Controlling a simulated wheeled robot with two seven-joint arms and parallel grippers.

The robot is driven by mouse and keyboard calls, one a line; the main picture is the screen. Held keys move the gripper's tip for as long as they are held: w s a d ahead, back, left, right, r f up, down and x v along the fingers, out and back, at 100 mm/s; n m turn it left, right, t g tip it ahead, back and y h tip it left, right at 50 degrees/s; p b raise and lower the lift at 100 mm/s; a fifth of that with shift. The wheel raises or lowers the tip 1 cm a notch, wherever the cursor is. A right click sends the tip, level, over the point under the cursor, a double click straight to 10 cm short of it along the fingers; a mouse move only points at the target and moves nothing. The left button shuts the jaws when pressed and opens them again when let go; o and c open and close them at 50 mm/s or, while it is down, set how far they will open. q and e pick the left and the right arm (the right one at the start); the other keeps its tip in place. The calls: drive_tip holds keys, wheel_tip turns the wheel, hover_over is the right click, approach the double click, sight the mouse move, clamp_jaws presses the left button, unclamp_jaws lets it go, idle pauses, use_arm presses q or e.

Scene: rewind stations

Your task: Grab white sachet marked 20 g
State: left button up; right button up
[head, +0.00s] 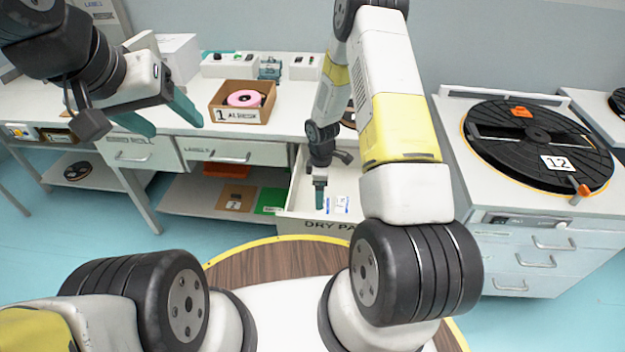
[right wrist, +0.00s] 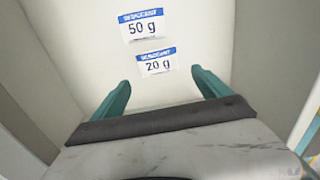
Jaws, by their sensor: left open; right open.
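The white sachet marked 20 g (right wrist: 157,62) lies flat in the open drawer, with a blue band along its top. It shows in the right wrist view just beyond and between my right gripper's fingers. My right gripper (right wrist: 160,92) is open and empty, reaching down into the drawer; it also shows in the head view (head: 320,192). A second white sachet marked 50 g (right wrist: 142,25) lies just beyond the 20 g one. My left gripper (head: 170,118) is open and empty, above the left part of the bench.
The open drawer (head: 336,218) has its front lettered "DRY PA", partly hidden by my right arm. A cardboard box (head: 240,115) with a pink roll stands on the bench. A black reel (head: 535,140) marked 12 sits on the right cabinet. Drawer walls flank the right gripper.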

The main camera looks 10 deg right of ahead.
drive_tip(key=f, duration=0.5)
drive_tip(key=shift+d, duration=0.25)
drive_tip(key=c, duration=1.3)
